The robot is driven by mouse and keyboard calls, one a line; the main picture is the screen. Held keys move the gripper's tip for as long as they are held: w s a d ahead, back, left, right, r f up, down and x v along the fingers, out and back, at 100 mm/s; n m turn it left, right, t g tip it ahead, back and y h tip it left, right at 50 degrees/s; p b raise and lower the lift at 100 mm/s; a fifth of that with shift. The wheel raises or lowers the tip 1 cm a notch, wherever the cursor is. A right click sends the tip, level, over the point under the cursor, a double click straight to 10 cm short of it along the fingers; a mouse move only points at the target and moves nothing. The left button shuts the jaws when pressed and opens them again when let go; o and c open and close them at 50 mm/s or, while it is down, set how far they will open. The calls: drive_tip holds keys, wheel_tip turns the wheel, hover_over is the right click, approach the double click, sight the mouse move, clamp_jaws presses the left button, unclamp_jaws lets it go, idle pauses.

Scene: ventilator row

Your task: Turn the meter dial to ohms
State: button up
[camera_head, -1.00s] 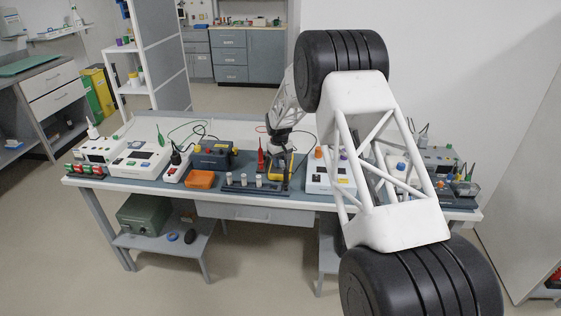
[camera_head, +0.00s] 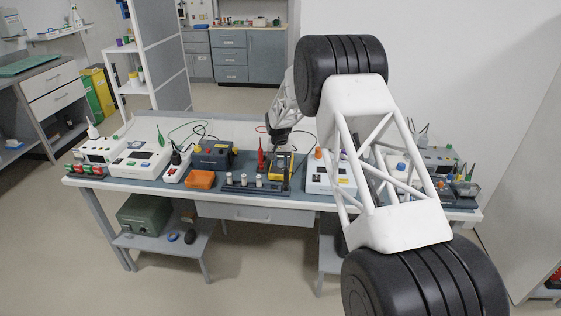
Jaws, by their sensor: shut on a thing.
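The meter (camera_head: 282,172) is yellow with a dark face and lies on the bench mat right of centre. Its dial is too small to make out, so I cannot tell where it points. My gripper (camera_head: 282,152) is over the upper part of the meter, pointing down. Its fingers are small and partly merged with the meter's dark face. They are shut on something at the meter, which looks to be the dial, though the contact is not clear.
A red probe (camera_head: 261,160) stands just left of the meter. A rack with white pegs (camera_head: 243,183) is in front, and an orange box (camera_head: 201,179) lies further left. A white device (camera_head: 320,182) stands close on the right. My arm hides part of the bench's right side.

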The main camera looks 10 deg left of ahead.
sight(280, 161)
drive_tip(key=o, duration=0.9)
drive_tip(key=shift+o, duration=0.2)
drive_tip(key=shift+r, duration=0.1)
drive_tip(key=shift+a+r, duration=0.15)
drive_tip(key=shift+r, duration=3.7)
